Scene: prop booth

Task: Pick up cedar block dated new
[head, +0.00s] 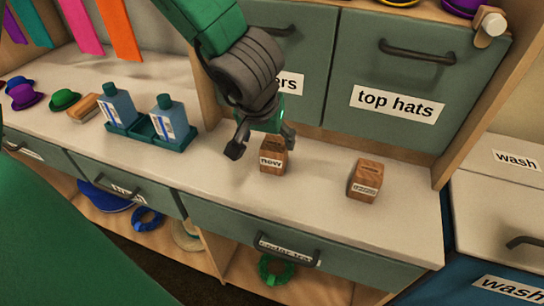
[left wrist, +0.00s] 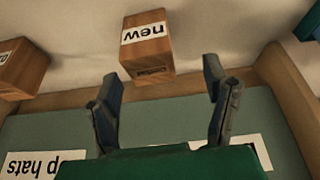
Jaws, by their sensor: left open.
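The cedar block labelled "new" (head: 273,160) stands on the pale counter in the head view. It also shows in the left wrist view (left wrist: 148,53), with its label upside down, beyond the fingertips. My left gripper (head: 261,146) is open at the block, with a finger on either side of it in the head view. In the left wrist view the open fingers (left wrist: 163,92) are apart with nothing between them. A second wooden block (head: 365,180) stands to the right on the counter; its label is too small to read. My right gripper is not recognisable in either view.
Blue bottles (head: 167,122) stand in a teal tray (head: 148,130) to the left, beside a brush (head: 83,108) and small hats (head: 64,99). Cabinet doors, one labelled "top hats" (head: 398,103), rise behind the blocks. The counter between the two blocks is clear.

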